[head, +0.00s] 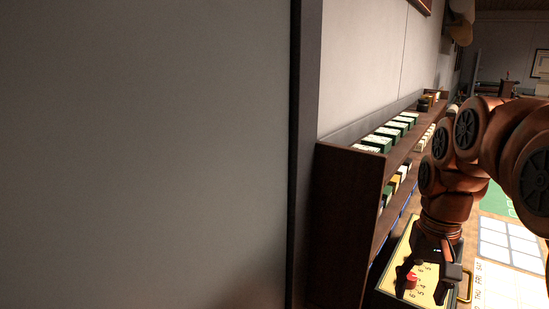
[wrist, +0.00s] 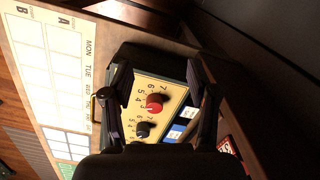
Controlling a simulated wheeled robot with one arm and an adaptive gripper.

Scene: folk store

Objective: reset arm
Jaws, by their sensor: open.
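My gripper (head: 428,278) hangs at the lower right of the head view, with my bent copper arm above it. In the wrist view my gripper (wrist: 160,84) has its two dark fingers wide apart with nothing between them. Beyond the fingers is a yellow-faced box (wrist: 172,92) with printed numbers. A red knob (wrist: 154,104) and a dark knob (wrist: 143,129) sit on its face. The yellow box (head: 417,247) also shows in the head view, partly hidden by my gripper. I cannot tell whether a finger touches it.
A wooden shelf (head: 345,205) with rows of small boxes (head: 388,138) stands left of my arm. A large grey panel (head: 145,150) fills the left. A white weekday chart (wrist: 62,70) lies beside the yellow box. A green sheet (head: 497,201) lies farther back.

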